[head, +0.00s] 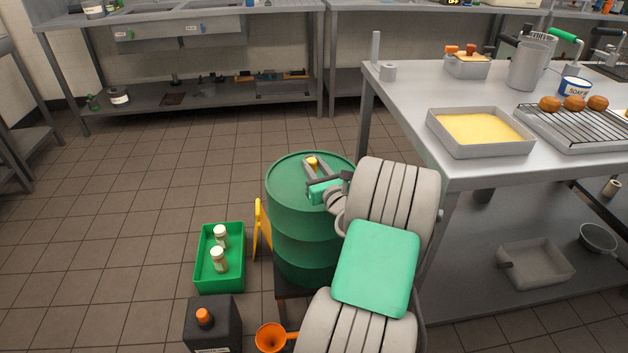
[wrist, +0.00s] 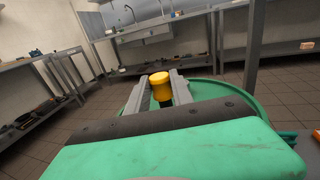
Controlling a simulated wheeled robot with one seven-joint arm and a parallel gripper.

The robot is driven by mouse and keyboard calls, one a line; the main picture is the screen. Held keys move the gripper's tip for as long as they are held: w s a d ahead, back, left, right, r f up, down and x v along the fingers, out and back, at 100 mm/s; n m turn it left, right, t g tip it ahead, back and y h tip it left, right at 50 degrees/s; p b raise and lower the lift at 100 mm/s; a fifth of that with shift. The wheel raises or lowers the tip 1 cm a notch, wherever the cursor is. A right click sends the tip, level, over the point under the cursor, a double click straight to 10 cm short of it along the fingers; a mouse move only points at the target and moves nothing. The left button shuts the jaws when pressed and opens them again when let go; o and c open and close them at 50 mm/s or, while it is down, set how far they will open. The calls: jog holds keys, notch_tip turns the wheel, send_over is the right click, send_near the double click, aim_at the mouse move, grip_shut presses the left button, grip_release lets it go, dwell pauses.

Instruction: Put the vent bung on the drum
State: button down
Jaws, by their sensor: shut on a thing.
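The green drum (head: 303,215) stands upright beside the steel table, and its rim also shows in the wrist view (wrist: 262,118). My gripper (head: 314,166) is over the drum's top, its fingers pointing to the far side. It is shut on the yellow vent bung (wrist: 160,86), which sits between the fingertips with a dark part below it. The bung also shows as a small yellow spot in the head view (head: 311,161). The drum's opening is hidden, and I cannot tell whether the bung touches the drum top.
The steel table (head: 400,88) is close on the right, holding a yellow-filled tray (head: 481,131) and a wire rack (head: 580,122). A green crate (head: 207,276) with white-capped bottles, a black can (head: 212,325) and an orange funnel (head: 271,337) are on the near floor. Open floor lies left.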

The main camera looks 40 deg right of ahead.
jog(key=f+b, duration=0.1)
jog(key=f, duration=0.2)
jog(key=shift+w+d+f+b, duration=0.1)
jog(key=shift+w+f+b, duration=0.1)
jog(key=shift+b, duration=0.1)
jog(key=shift+f, duration=0.2)
jog(key=c, duration=1.1)
grip_release()
